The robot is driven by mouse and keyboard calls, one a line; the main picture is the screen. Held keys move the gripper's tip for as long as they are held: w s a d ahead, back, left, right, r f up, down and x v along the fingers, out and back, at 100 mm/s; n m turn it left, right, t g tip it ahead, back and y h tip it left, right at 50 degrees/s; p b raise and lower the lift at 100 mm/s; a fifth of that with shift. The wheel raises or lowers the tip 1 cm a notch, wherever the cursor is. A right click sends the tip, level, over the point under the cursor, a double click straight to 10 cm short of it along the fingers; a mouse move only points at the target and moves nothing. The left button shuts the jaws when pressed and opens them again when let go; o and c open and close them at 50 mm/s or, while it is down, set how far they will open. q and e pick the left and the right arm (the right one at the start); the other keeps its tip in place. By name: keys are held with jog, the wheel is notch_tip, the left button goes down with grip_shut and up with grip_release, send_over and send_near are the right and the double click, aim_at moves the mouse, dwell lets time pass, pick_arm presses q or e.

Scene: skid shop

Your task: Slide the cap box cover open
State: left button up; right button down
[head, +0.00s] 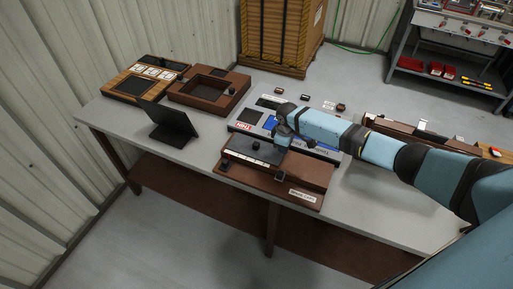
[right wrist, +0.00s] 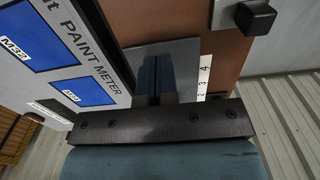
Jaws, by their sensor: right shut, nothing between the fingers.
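The cap box (head: 313,172) is a brown box near the front edge of the bench, with a white label at its front right. My right gripper (head: 283,141) points down over the box, right of that knob. In the right wrist view its blue fingers (right wrist: 155,68) are together and empty, over a grey plate (right wrist: 188,55); whether they touch it I cannot tell. A numbered white strip (right wrist: 204,75) shows beside the plate. My left gripper is not in view.
A paint meter panel (right wrist: 82,30) lies close behind the box. A dark tablet on a stand (head: 172,122) stands to the left, with a brown tray (head: 228,83) behind it. Small parts and a long brown holder (head: 390,125) lie to the right.

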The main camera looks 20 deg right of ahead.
jog(key=shift+s+d, duration=0.1)
jog(key=shift+s+d+r+p, duration=0.15)
jog(key=shift+s+d+p, duration=0.35)
jog(key=shift+p, duration=0.25)
jog(key=shift+s+d+p, duration=0.4)
jog(key=shift+s+d, duration=0.15)
jog(key=shift+s, duration=0.2)
jog(key=shift+s+d, duration=1.15)
jog(key=shift+s, duration=0.2)
jog(key=shift+s+d, duration=1.15)
jog(key=shift+s, duration=0.15)
jog(key=shift+s+d, duration=0.1)
